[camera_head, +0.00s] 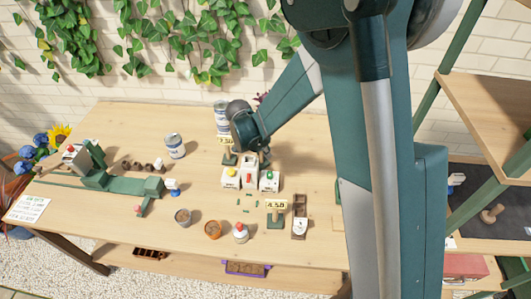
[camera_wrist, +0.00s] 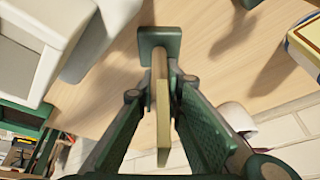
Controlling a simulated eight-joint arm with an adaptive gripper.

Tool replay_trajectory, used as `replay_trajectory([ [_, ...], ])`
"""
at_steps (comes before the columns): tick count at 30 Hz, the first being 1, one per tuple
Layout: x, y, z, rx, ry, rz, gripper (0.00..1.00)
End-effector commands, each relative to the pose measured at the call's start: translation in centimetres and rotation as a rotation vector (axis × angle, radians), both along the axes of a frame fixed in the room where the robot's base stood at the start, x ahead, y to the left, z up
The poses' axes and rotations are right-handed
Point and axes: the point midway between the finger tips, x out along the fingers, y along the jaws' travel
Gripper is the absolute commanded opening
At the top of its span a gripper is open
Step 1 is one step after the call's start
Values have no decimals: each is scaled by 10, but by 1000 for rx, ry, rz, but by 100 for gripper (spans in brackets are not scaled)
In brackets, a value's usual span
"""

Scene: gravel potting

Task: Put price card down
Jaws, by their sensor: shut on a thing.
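A price card with yellow face, wooden stem and green base shows in the head view (camera_head: 225,141) beside the end of my arm. In the wrist view the price card (camera_wrist: 163,125) is edge-on, with its green base (camera_wrist: 160,40) beyond the fingertips. My gripper (camera_wrist: 161,80) is shut on the card's stem. In the head view my gripper is mostly hidden by the arm. I cannot tell whether the base touches the wooden table (camera_head: 110,125). A second price card (camera_head: 276,205) stands near the front, apart from my gripper.
White containers (camera_head: 249,178) stand just in front of my gripper. One can (camera_head: 175,146) stands to the left and another (camera_head: 221,112) behind.

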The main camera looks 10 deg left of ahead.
Motion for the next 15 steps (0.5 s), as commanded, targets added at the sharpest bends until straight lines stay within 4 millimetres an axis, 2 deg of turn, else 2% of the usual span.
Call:
replay_trajectory([
  [6, 0, 0, -4, 0, 0, 0, 0],
  [7, 0, 0, -4, 0, 0, 0, 11],
  [10, 0, 0, -3, 0, 0, 0, 24],
  [15, 0, 0, -3, 0, 0, 0, 25],
])
